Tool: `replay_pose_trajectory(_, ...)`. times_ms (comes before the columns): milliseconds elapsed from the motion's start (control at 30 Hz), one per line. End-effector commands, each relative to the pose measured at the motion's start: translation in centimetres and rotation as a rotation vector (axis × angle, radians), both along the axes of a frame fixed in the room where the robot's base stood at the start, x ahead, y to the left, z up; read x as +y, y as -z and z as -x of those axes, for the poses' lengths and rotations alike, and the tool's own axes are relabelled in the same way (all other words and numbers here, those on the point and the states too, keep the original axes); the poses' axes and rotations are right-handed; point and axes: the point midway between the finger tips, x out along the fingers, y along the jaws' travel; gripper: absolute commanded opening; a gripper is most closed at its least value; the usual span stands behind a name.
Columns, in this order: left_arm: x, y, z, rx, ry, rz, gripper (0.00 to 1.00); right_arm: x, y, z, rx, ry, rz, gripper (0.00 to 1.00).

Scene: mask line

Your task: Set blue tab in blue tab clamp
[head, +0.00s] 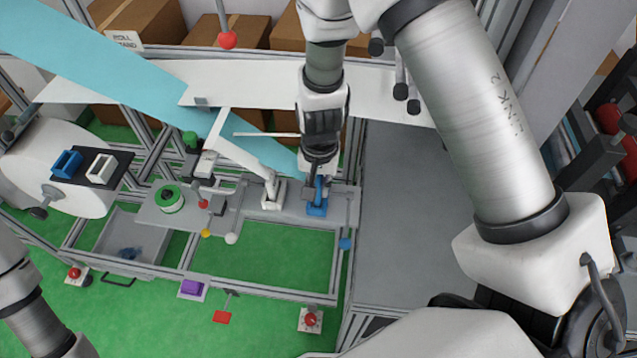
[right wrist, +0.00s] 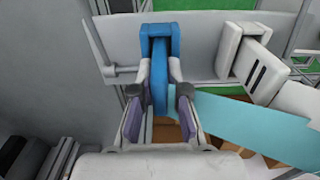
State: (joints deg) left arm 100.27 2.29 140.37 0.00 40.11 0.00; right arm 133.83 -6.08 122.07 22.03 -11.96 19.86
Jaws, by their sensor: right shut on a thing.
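The blue tab (right wrist: 159,85) is a narrow upright blue piece between the fingers of my right gripper (right wrist: 158,92). In the head view my right gripper (head: 318,168) points down over the blue tab clamp (head: 317,210) and partly hides the tab. In the right wrist view the blue clamp (right wrist: 161,32) is a U-shaped block at the far end of the tab. The tab's far end overlaps the clamp's opening; I cannot tell how deep it sits. A light-blue strip (head: 110,70) runs from the upper left down to the gripper. My left gripper is out of view.
A white clamp (head: 273,195) stands just left of the blue one on the grey rail. A green-rimmed roll (head: 170,198) and small coloured knobs lie farther left. A white roll (head: 60,165) is at the left. A blank grey panel (head: 400,200) lies to the right.

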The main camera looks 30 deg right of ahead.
Motion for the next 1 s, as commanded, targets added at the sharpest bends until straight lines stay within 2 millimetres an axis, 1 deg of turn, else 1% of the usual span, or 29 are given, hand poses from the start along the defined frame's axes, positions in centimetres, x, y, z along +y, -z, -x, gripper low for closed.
replay_pose_trajectory(533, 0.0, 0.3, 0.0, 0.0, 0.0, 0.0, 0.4, 0.01, 0.49, 0.0, 0.0, 0.0, 0.0, 0.0)
replay_pose_trajectory(567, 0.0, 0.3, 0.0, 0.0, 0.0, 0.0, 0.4, 0.0, 0.49, 0.0, 0.0, 0.0, 0.0, 0.17)
replay_pose_trajectory(600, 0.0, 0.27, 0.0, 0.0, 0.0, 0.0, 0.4, 0.0, 0.46, 0.0, 0.0, 0.0, 0.0, 0.31)
replay_pose_trajectory(633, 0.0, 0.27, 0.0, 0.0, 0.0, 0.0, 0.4, 0.01, 0.46, 0.0, 0.0, 0.0, 0.0, 0.42)
replay_pose_trajectory(900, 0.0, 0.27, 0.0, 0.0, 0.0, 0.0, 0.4, 0.01, 0.45, 0.0, 0.0, 0.0, 0.0, 0.43)
replay_pose_trajectory(1000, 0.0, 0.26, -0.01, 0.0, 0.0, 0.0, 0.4, 0.01, -0.02, -0.04, -0.001, 0.0, 0.0, 0.43)
